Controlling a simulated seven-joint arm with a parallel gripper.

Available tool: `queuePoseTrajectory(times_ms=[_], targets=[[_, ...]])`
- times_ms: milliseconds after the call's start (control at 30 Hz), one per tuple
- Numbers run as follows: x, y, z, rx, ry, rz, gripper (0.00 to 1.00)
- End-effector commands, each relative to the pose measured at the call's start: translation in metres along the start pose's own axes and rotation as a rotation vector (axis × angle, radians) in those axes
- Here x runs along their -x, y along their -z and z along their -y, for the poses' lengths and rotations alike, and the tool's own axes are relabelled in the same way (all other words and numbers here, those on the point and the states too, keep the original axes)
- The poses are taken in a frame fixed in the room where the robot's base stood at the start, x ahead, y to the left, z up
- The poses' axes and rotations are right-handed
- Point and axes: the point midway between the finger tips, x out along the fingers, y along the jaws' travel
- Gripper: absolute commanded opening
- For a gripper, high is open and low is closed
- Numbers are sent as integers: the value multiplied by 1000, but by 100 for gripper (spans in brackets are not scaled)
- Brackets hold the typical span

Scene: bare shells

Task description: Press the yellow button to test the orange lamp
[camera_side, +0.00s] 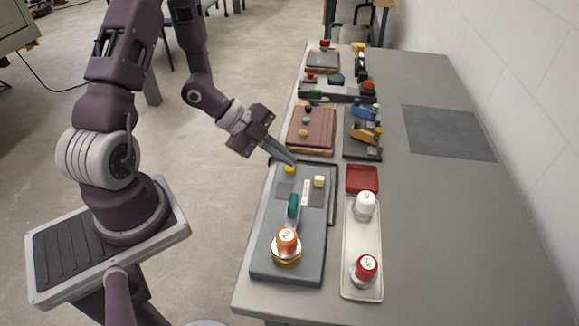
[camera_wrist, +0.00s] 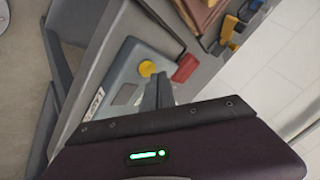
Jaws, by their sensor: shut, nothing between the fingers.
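The round yellow button (camera_side: 290,169) sits at the far end of the grey panel (camera_side: 262,240). It also shows in the wrist view (camera_wrist: 147,69), just beside my fingertips. My gripper (camera_side: 293,162) is shut and empty, its fingers slanting down close to the button. I cannot tell whether they touch it. The orange lamp (camera_side: 287,238) stands upright at the panel's near end and looks unlit. A green part (camera_side: 293,205) lies between them, and a pale yellow block (camera_side: 319,181) sits to the right of the button.
A pale tray (camera_side: 349,230) right of the panel carries a white-topped piece (camera_side: 365,204) and a red-topped piece (camera_side: 366,268). A red square dish (camera_side: 362,178) lies behind them. A brown case (camera_side: 311,128) and several tools stand farther back.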

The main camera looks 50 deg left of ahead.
Motion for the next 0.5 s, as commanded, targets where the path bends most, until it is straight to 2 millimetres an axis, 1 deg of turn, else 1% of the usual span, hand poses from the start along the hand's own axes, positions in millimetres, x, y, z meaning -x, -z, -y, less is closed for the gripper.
queuePoseTrajectory(times_ms=[500], targets=[[-3, -2, -2, 0, -1, -1, 0]])
